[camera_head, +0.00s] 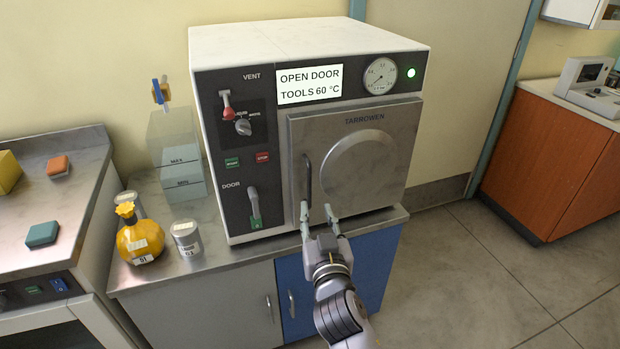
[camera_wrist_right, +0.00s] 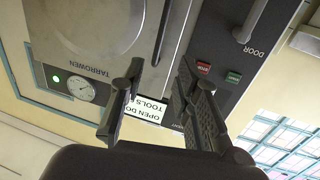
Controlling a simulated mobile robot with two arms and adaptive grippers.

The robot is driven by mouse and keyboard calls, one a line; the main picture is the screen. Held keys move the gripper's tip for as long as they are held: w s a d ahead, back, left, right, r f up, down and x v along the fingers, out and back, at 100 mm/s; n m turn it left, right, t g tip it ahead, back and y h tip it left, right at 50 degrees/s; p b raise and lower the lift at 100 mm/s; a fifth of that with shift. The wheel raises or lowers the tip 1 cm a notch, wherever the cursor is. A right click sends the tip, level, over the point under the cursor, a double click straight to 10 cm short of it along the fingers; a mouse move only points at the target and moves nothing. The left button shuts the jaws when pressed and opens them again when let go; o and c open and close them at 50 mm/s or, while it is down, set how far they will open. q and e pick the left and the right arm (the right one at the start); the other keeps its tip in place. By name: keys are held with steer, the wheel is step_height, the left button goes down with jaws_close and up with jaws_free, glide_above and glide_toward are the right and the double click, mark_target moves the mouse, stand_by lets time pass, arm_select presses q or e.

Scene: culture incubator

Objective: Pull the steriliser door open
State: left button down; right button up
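The steriliser (camera_head: 310,40) stands on the counter, and its grey door (camera_head: 390,180) looks closed. A dark upright handle (camera_head: 306,180) runs along the door's left side. It also shows in the right wrist view (camera_wrist_right: 162,32), which sees the front upside down. My right gripper (camera_head: 316,205) is open and empty at the handle's lower end, in front of the door. In the wrist view its fingertips (camera_wrist_right: 160,68) lie to either side of the handle's line; I cannot tell whether they touch it. The DOOR lever (camera_head: 252,198) points down by a green mark. My left gripper is not in view.
The display (camera_head: 310,84) reads "OPEN DOOR TOOLS 60 °C", and a green light (camera_head: 411,73) is lit. A yellow flask (camera_head: 139,240), a grey canister (camera_head: 187,238) and clear boxes (camera_head: 181,165) stand left of the steriliser. The floor (camera_head: 480,270) at right is clear.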

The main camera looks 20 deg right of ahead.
mark_target(310, 182)
steer(key=w, duration=0.4)
steer(key=w+d, duration=0.1)
steer(key=w, duration=0.3)
steer(key=w+d+p, duration=0.1)
steer(key=w, duration=0.3)
steer(key=shift+w, duration=0.3)
steer(key=shift+c, duration=0.2)
jaws_close()
